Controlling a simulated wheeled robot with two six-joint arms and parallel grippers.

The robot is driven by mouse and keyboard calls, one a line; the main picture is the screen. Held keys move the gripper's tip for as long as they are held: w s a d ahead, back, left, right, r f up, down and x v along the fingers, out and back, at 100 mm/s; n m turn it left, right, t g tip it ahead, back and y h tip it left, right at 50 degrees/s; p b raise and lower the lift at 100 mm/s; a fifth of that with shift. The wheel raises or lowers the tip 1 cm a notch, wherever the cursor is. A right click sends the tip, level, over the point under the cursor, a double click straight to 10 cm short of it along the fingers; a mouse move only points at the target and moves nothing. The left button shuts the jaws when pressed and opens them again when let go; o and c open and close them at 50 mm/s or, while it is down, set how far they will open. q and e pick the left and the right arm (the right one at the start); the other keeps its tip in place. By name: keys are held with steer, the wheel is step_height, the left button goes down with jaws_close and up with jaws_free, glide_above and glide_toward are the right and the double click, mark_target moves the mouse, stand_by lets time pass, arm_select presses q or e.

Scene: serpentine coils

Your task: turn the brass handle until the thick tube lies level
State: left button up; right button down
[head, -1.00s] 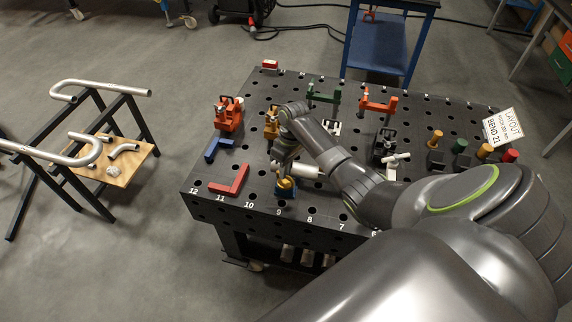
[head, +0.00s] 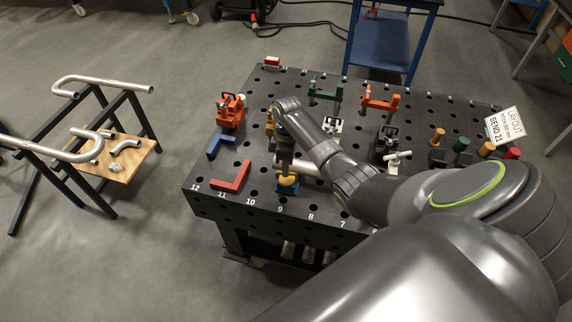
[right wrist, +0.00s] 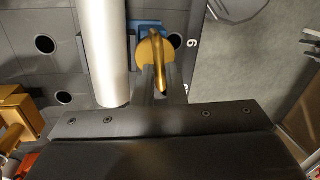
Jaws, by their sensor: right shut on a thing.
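The brass handle (right wrist: 160,52) is a round knob with a curved lever, on a blue base, in the right wrist view. In the head view the blue and brass fixture (head: 287,188) stands near the table's front edge. My right gripper (right wrist: 163,88) is shut on the brass handle; it also shows in the head view (head: 286,168), pointing down over the fixture. The thick tube (right wrist: 107,45) is pale grey and runs just left of the handle; in the head view its visible part (head: 306,169) sits right of my gripper. Its exact tilt is hard to tell. My left gripper is not in view.
The black perforated table (head: 238,203) carries a red angle piece (head: 231,177), a blue one (head: 220,145), an orange clamp (head: 230,111) and a brass-coloured block (right wrist: 18,115) near my gripper. A rack with bent tubes (head: 103,82) stands left. A layout sign (head: 505,125) is at right.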

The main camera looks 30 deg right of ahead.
steer(key=shift+w+r, duration=0.1)
steer(key=c, duration=1.5)
jaws_free()
